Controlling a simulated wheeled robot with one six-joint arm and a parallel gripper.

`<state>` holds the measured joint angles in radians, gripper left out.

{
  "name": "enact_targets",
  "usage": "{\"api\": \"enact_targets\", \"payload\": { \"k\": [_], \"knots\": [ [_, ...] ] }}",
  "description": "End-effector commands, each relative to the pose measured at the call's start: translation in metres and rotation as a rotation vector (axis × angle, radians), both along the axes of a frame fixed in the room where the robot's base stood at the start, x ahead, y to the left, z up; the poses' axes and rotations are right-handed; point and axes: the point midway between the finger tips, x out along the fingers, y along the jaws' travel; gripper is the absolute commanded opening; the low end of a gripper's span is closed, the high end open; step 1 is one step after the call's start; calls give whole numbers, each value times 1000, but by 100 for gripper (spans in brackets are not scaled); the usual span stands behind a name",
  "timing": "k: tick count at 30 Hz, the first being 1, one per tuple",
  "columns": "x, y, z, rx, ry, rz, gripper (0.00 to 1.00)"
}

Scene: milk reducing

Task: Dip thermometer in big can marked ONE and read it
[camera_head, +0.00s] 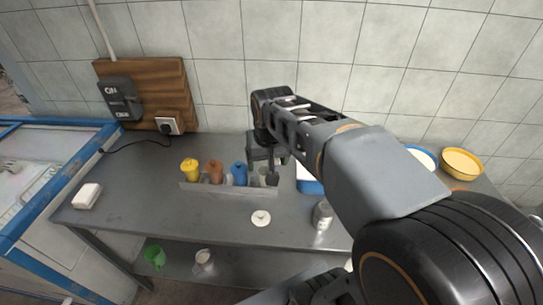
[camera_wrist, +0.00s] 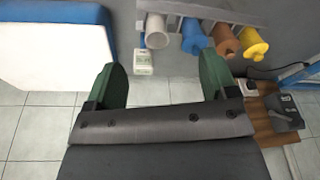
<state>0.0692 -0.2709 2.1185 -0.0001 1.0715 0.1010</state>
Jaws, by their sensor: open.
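My gripper (camera_head: 262,176) is open and empty over the steel bench, at the right end of a grey rack. In the wrist view its two green-padded fingers (camera_wrist: 162,72) stand wide apart. A small white and green object (camera_wrist: 143,57) shows beyond and between the fingers, next to a white cup (camera_wrist: 157,32) in the rack. I cannot tell whether it is the thermometer. A metal can (camera_head: 322,216) stands at the bench's front, partly beside my arm. I cannot read any ONE marking, and my arm hides much of the right side.
The rack (camera_head: 228,190) holds yellow (camera_head: 190,169), orange-brown (camera_head: 214,171) and blue (camera_head: 239,174) vessels. A blue and white box (camera_head: 308,186) lies right of it. A white disc (camera_head: 261,218), a white block (camera_head: 87,196) and a yellow-filled bowl (camera_head: 461,163) are also there.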

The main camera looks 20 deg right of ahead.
Motion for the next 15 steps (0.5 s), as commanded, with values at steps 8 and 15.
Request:
{"api": "enact_targets", "payload": {
  "k": [8, 15],
  "knots": [
    [90, -56, 5, 36, 144, -231, 79],
    [126, -81, -5, 51, 207, -327, 79]
  ]
}}
